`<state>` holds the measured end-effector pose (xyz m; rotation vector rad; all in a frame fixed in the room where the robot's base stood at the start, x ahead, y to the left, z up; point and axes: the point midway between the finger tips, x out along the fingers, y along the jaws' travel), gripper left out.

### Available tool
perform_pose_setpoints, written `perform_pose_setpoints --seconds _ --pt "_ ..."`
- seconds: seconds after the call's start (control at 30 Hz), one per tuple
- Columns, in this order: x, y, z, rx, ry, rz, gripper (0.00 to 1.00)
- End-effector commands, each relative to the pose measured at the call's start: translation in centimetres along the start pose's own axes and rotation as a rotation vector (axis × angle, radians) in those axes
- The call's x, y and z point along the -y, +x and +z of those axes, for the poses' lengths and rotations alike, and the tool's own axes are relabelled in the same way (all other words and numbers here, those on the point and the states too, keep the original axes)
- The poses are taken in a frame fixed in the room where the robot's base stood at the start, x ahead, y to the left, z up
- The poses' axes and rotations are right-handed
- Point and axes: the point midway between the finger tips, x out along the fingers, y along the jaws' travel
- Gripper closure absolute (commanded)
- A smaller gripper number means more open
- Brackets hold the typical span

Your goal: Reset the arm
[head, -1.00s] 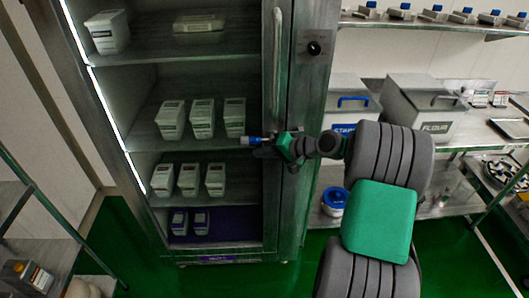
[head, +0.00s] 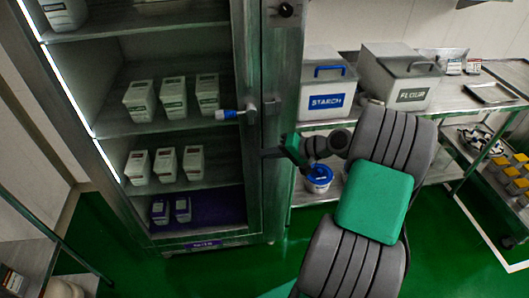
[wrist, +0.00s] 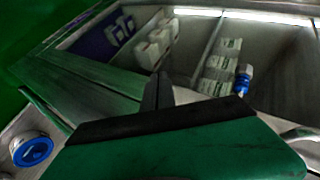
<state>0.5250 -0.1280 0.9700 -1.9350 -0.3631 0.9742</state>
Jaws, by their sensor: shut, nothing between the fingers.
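My gripper (head: 272,153) is shut and empty, its dark fingers pressed together. Whether the fingers touch the cabinet cannot be told.
The steel cabinet (head: 210,246) has shelves of several white containers. To its right are a STARCH bin (head: 325,100) and a FLOUR bin (head: 412,96) on a steel table. A blue-lidded tub (head: 319,178) is below. Green floor (head: 110,235) is open at the front left.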

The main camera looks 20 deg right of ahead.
Motion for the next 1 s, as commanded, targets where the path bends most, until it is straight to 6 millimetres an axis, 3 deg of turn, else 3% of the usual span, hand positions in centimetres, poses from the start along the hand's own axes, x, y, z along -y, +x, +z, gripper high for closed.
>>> perform_pose_setpoints --seconds 0.2,0.27,0.37,0.5,0.63,0.73,0.83,0.93,1.0 --pt "-0.1 0.0 0.5 0.02 -0.044 0.006 1.0" --pt "-1.9 -0.1 1.4 0.066 -0.072 0.062 1.0" --pt "-6.6 -0.2 4.5 0.15 -0.029 0.191 1.0" --pt "-12.3 -2.1 10.6 0.288 0.088 0.384 1.0" --pt "-14.5 -6.7 15.5 0.391 0.18 0.598 1.0" --pt "-13.0 -10.1 18.4 0.454 0.184 0.777 1.0" --pt "-10.0 -12.3 19.6 0.457 0.125 0.919 1.0" --pt "-5.8 -12.7 19.3 0.398 -0.025 0.997 1.0" --pt "-1.5 -11.5 18.7 0.346 -0.199 0.978 1.0"
